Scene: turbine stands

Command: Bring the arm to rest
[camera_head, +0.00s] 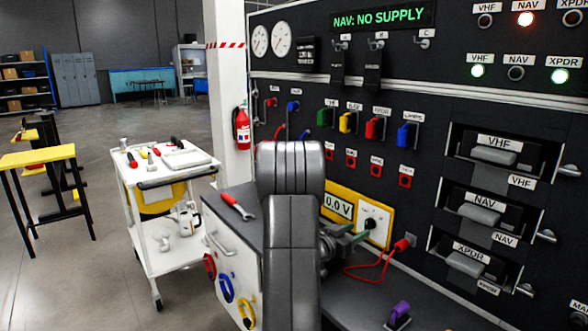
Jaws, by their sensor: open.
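My arm stands in the middle foreground of the head view, its thick grey links (292,235) in front of the bench and the panel. My gripper (358,233) shows partly beyond the arm, low over the bench top and beside the yellow-framed meter. Its jaws are open and I see nothing held between them. The arm hides part of the gripper and the bench behind it.
The black panel (450,125) with switches, lamps and handled modules fills the right. A meter (340,207) reads 0.0 V; a red lead (370,268) lies below. A red-handled wrench (237,206) lies on the bench. A white cart (150,215) stands left; open floor lies beyond.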

